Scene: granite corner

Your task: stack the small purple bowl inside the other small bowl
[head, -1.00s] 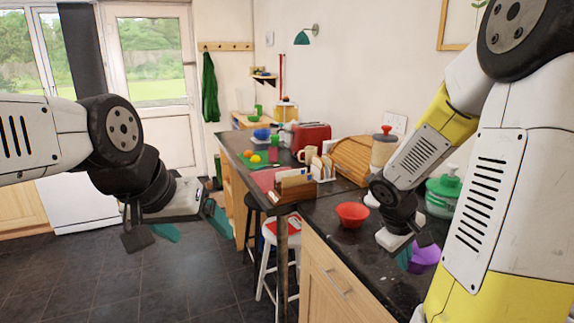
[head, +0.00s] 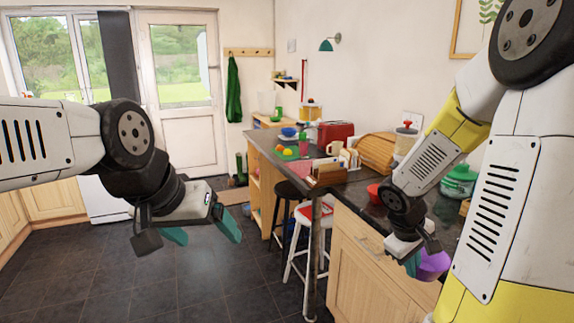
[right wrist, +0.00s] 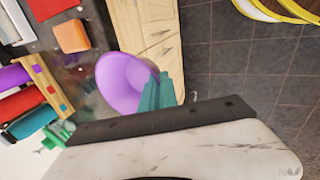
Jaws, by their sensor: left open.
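The small purple bowl (head: 434,266) is in my right gripper (head: 412,263), clear of the counter top and in front of the cabinet face in the head view. The right wrist view shows the purple bowl (right wrist: 122,82) tilted, with teal fingers (right wrist: 158,94) closed at its rim. A small red bowl (head: 374,192) stands on the dark counter, farther back, partly hidden behind my right arm. My left gripper (head: 202,232) is open and empty over the floor at the left, away from both bowls.
The dark counter (head: 350,190) holds a napkin or letter holder (head: 328,175), a red toaster (head: 335,133), a wooden bread box (head: 377,152) and a green lidded pot (head: 459,181). A white stool (head: 312,212) stands at the counter's front. The floor at left is open.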

